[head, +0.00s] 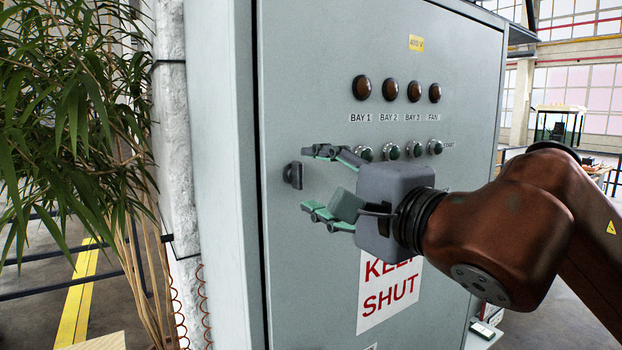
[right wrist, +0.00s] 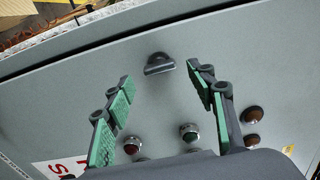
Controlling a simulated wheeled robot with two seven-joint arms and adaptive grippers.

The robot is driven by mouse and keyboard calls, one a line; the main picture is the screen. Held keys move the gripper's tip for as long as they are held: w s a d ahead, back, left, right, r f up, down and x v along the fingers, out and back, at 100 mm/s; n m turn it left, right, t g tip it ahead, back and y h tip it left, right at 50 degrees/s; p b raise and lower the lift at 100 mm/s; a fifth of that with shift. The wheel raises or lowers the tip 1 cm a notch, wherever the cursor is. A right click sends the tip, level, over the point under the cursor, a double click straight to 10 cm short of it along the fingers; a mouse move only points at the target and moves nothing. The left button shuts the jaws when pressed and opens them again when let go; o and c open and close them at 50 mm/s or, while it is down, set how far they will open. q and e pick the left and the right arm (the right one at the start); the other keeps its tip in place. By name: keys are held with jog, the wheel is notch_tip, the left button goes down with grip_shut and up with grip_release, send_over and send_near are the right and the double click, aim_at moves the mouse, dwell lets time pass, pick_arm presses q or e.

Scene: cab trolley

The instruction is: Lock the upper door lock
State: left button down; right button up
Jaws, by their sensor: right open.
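The upper door lock (head: 293,175) is a small dark knob with a raised grip near the left edge of the grey cabinet door (head: 320,80). It also shows in the right wrist view (right wrist: 159,64), beyond and between the fingertips. My right gripper (head: 312,180) is open and empty, its green-padded fingers pointing left toward the lock. In the right wrist view the right gripper (right wrist: 160,80) has a finger on either side of the lock's line. The fingertips look apart from the lock. My left gripper is not in view.
Indicator lamps (head: 391,90) and several push buttons (head: 392,152) sit on the door, the buttons close to my right gripper. A KEEP SHUT sign (head: 388,297) is below it. A leafy plant (head: 70,120) and a white pillar (head: 172,100) stand left of the cabinet.

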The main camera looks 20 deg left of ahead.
jog(key=v, duration=0.8)
jog(key=shift+w+f, duration=0.1)
